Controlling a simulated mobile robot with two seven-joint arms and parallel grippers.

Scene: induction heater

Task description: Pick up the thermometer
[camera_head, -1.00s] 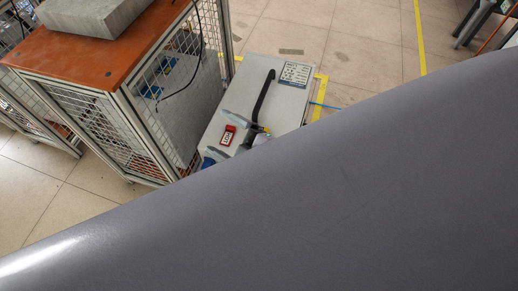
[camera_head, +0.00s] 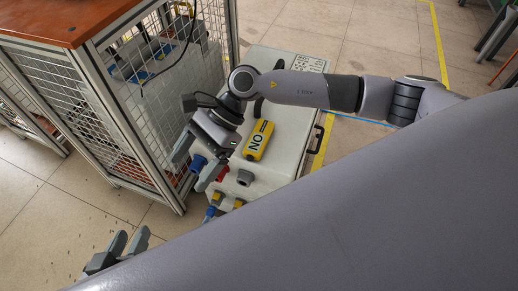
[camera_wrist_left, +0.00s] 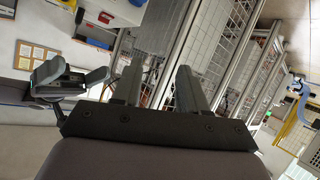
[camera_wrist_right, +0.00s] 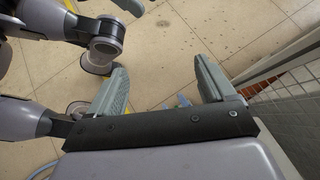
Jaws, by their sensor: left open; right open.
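I cannot make out a thermometer for certain in any view. My left gripper (camera_head: 128,240) is at the lower left of the head view, partly hidden by my own body. Its fingers stand apart and empty in the left wrist view (camera_wrist_left: 155,80).
A wire-mesh cage with an orange top (camera_head: 60,22) stands left of the cabinet, close to my right gripper. Blue, red and grey connectors (camera_head: 245,177) sit at the cabinet's near end. Tiled floor (camera_head: 60,215) is open at lower left.

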